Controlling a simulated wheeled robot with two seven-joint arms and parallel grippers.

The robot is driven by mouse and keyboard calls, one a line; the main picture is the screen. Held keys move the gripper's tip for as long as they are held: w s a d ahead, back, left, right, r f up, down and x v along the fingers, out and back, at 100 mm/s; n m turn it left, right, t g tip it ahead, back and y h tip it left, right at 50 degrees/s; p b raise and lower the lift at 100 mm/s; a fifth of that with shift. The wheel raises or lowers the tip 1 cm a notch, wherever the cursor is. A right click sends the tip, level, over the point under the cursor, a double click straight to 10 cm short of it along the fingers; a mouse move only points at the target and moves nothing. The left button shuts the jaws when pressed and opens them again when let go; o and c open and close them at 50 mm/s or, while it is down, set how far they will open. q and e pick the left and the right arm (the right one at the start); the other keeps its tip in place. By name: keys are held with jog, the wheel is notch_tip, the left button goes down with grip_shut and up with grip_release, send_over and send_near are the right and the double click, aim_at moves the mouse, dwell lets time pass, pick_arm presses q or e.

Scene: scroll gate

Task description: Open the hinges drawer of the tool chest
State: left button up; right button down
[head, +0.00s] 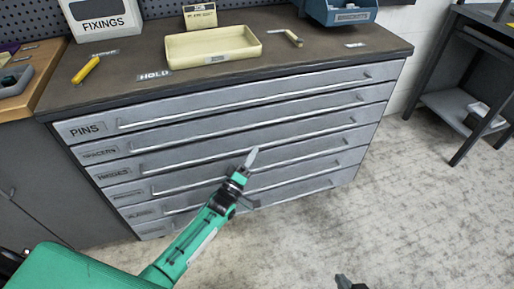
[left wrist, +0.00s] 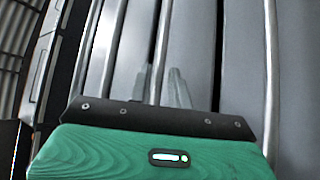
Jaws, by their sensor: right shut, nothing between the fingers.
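The grey tool chest (head: 225,125) has several stacked drawers, each with a long bar handle and a label at its left end. All drawers look shut. My left gripper (head: 252,157) is at the chest front, overlapping the fourth handle's line. In the left wrist view its fingers (left wrist: 161,85) stand apart with a bar handle (left wrist: 166,35) seen between them; contact cannot be told. My right gripper (head: 345,282) shows only as a dark tip, shut.
On the chest top are a yellow tray (head: 213,44), a blue bin (head: 340,12), a yellow-handled tool (head: 86,70) and a FIXINGS box (head: 103,20). A dark shelf unit (head: 470,85) stands at right. The concrete floor (head: 400,200) in front and right is clear.

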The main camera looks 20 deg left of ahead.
pick_arm(q)
jog(key=shift+x, duration=1.75)
grip_shut()
